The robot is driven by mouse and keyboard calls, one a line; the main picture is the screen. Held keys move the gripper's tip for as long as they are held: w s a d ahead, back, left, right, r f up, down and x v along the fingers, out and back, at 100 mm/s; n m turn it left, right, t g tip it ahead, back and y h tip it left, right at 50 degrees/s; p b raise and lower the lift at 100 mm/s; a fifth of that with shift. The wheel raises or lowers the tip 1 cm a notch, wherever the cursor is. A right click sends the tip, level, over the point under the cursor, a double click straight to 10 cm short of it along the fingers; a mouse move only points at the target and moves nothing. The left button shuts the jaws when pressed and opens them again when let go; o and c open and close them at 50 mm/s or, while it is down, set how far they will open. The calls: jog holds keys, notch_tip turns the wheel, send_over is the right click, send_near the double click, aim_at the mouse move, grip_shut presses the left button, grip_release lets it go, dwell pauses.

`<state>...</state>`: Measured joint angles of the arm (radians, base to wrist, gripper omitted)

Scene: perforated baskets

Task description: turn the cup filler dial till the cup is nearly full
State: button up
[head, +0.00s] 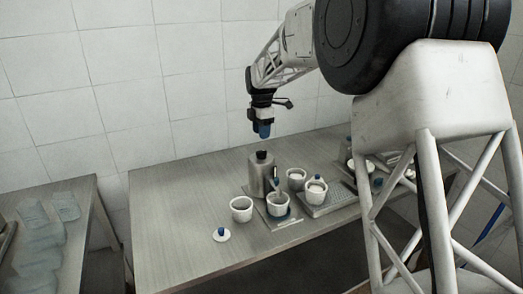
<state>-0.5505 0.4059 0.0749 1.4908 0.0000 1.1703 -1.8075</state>
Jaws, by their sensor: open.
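A grey cylindrical filler (258,181) with a black top (262,155) stands on the table; I cannot tell which part is its dial. A thin spout-like part (275,183) with a bit of blue shows at its right. A white cup (278,211) stands just in front of it on a flat base with a blue patch. The cup's fill level is too small to judge. My gripper (264,136), with blue fingertips, points down above the filler, apart from it. It is open and appears empty.
A second white cup (242,214) stands left, a white lid with a blue knob (221,235) in front. Two more white cups, one lidded (316,187), stand at a grey perforated tray (330,203). The table's left part is clear.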

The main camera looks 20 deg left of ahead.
aim_at(262, 151)
jog(key=shift+f, duration=0.1)
jog(key=shift+f, duration=3.8)
grip_shut()
